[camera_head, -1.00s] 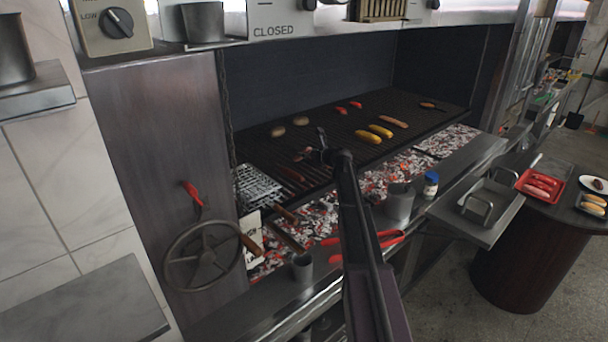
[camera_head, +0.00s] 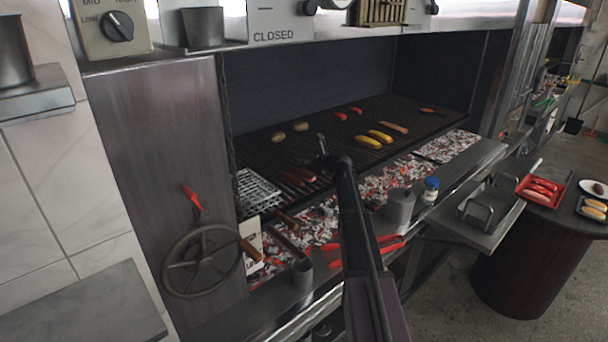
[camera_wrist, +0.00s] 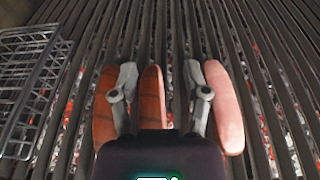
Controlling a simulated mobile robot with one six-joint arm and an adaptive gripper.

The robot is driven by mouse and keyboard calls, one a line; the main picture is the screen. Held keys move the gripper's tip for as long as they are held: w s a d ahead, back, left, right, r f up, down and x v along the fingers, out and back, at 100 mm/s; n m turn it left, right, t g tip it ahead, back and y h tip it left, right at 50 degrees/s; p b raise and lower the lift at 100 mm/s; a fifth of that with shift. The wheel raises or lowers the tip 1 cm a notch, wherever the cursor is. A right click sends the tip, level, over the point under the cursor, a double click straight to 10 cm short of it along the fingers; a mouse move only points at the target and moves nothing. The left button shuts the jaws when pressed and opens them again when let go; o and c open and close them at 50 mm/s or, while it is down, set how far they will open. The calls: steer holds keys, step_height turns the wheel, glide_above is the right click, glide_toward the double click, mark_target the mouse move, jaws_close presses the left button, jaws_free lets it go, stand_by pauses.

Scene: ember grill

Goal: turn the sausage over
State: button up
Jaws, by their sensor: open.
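Three sausages lie side by side on the grill grate in the wrist view. The left sausage (camera_wrist: 104,105) and the middle sausage (camera_wrist: 152,98) are browned with dark grill marks. The right sausage (camera_wrist: 225,108) is pale pink with no marks showing. My gripper (camera_wrist: 160,78) is open, with its left finger between the two browned sausages and its right finger between the middle and pale ones. The middle sausage lies between the fingers. In the head view, my gripper (camera_head: 322,158) is beside two browned sausages (camera_head: 297,177); the pale one is not clearly visible there.
A wire rack (camera_wrist: 30,85) stands left of the sausages. Other food, including yellow corn (camera_head: 368,141), lies farther right on the grate (camera_head: 270,155). Glowing coals (camera_head: 400,180) run along the front. A metal cup (camera_head: 400,207) and blue jar (camera_head: 430,188) stand on the front ledge.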

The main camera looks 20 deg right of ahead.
steer(key=o, duration=0.6)
steer(key=shift+c, duration=0.2)
steer(key=shift+r, duration=0.1)
steer(key=s+d+r+p, duration=0.1)
steer(key=s+r+p, duration=0.3)
steer(key=r+p, duration=0.2)
steer(key=shift+s+d, duration=0.3)
steer(key=shift+d, duration=0.1)
steer(key=shift+w+f, duration=0.1)
stand_by(0.5)
